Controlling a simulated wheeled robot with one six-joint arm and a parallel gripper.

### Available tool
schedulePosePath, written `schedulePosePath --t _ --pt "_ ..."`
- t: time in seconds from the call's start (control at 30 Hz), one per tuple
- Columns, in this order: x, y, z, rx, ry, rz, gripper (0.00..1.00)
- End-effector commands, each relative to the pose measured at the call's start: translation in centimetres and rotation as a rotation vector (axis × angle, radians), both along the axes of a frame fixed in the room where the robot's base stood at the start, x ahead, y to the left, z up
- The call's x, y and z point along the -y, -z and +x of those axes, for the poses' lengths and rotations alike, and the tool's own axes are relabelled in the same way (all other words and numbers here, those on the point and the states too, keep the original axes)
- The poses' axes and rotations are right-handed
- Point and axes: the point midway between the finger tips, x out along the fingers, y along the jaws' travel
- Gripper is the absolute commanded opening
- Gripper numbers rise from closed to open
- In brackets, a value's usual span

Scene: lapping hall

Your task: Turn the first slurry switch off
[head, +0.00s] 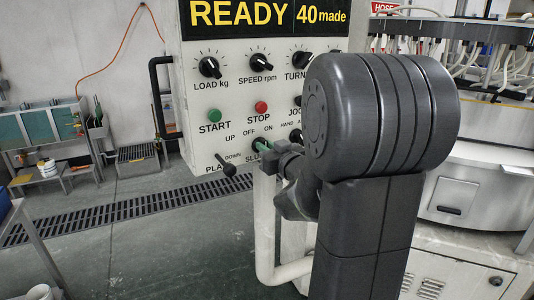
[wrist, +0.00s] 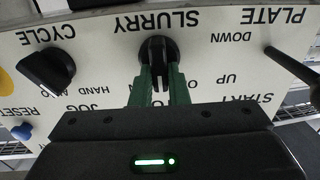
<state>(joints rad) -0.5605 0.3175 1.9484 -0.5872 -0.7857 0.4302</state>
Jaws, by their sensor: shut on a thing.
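The slurry switch (wrist: 157,47) is a black round knob on the white control panel, above its SLURRY label as the panel stands. It shows upside down in the wrist view. My gripper (wrist: 157,75) has its two green fingers on either side of the knob's grip, shut on it. In the head view my gripper (head: 266,147) reaches the panel from the right, and the slurry switch (head: 257,144) shows just left of the fingertips. The OFF and ON marks are above it. My fingers partly cover the knob, so I cannot tell its exact setting.
The plate lever (head: 226,165) sticks out left of the switch, and it also shows in the wrist view (wrist: 290,66). The cycle knob (wrist: 48,68) is on the other side. The green start button (head: 214,115) and red stop button (head: 261,107) are above.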

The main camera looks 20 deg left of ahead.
Motion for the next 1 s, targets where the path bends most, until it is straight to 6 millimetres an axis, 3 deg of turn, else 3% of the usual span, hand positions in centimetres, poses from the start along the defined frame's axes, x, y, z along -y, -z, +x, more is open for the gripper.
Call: schedulePosePath --t 0.53,1.0 --pt "-0.22 0.39 -0.34 0.330 0.000 -0.226 0.00" --pt "-0.29 0.14 -0.42 0.435 0.000 -0.301 0.00"
